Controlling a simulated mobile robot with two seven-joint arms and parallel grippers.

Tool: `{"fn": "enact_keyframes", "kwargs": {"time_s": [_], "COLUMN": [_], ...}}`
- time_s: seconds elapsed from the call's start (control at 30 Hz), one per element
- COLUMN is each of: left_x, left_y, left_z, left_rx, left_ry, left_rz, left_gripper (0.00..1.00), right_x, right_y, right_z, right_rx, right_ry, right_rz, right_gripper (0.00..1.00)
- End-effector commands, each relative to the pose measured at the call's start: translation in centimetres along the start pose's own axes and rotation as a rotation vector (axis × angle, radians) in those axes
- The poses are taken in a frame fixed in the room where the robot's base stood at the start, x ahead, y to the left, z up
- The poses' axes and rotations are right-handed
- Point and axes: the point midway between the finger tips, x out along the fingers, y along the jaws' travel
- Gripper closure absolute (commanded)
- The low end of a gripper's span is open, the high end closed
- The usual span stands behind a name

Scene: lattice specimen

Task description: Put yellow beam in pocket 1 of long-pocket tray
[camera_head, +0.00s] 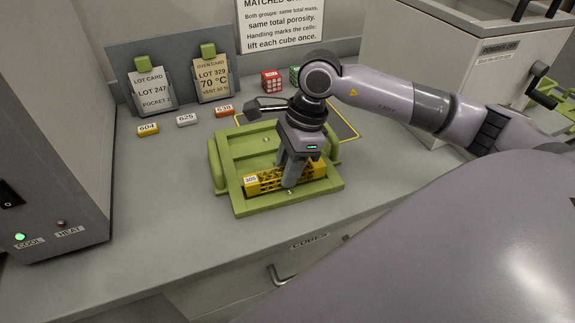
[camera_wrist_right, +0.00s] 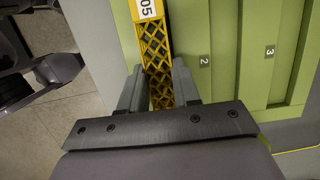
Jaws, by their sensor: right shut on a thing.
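The yellow beam (camera_head: 258,184) is a lattice bar with a white end label reading 305. It lies lengthwise along the near side of the green long-pocket tray (camera_head: 240,209). My right gripper (camera_head: 291,182) points down and is shut on the beam near its middle. In the right wrist view the beam (camera_wrist_right: 156,55) runs between the two fingers (camera_wrist_right: 157,92), beside the strip marked 2 and inside the tray's outer rim. The pocket under it is hidden, and I cannot tell whether the beam touches its floor. My left gripper is not in view.
Lot cards (camera_head: 213,79) stand at the back, near a red cube (camera_head: 271,82). A grey cabinet (camera_head: 50,130) is at left. The bench left of the tray is clear.

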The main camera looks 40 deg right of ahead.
Motion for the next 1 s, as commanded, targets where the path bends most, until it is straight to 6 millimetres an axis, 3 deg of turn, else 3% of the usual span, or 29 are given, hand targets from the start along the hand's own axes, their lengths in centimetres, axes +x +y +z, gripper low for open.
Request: {"fn": "enact_keyframes", "kwargs": {"time_s": [1.0], "left_x": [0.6], "left_y": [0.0], "left_z": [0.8], "left_rx": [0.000], "left_ry": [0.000], "left_rz": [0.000], "left_gripper": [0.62], "right_x": [1.1], "right_y": [0.1], "right_z": [-0.3], "right_rx": [0.001], "right_ry": [0.002], "right_rz": [0.003], "right_gripper": [0.95]}}
